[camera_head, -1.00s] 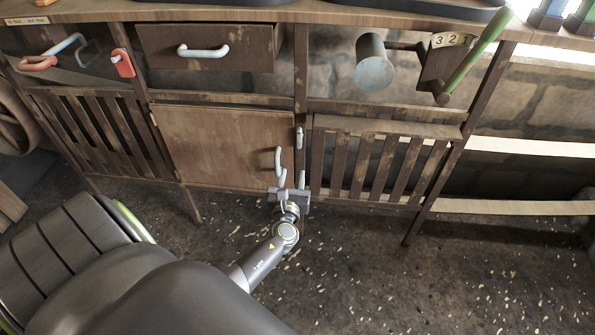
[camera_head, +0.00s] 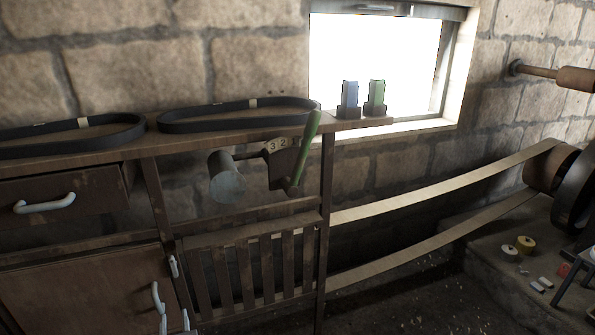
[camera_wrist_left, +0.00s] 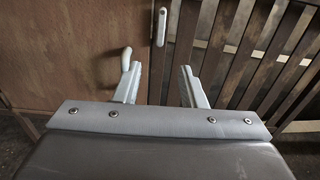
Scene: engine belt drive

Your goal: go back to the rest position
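My left gripper (camera_head: 175,324) shows only by its fingertips at the bottom edge of the head view, in front of the cabinet door. In the left wrist view my left gripper (camera_wrist_left: 160,88) is open, its two fingers apart with nothing between them. The white door handle (camera_head: 158,298) is close to the fingers; in the left wrist view the handle (camera_wrist_left: 126,60) stands just beyond the left finger, not between the fingers. The cabinet door (camera_head: 90,292) looks closed. My right gripper is in neither view.
Two black belts (camera_head: 240,115) lie on the shelf top. A grey cylinder (camera_head: 227,180) and a green lever (camera_head: 307,145) are mounted below it. A drawer (camera_head: 90,200) is at left. A pale flat belt (camera_head: 440,185) runs right to a pulley (camera_head: 550,168). Blue and green blocks (camera_head: 375,97) stand by the window.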

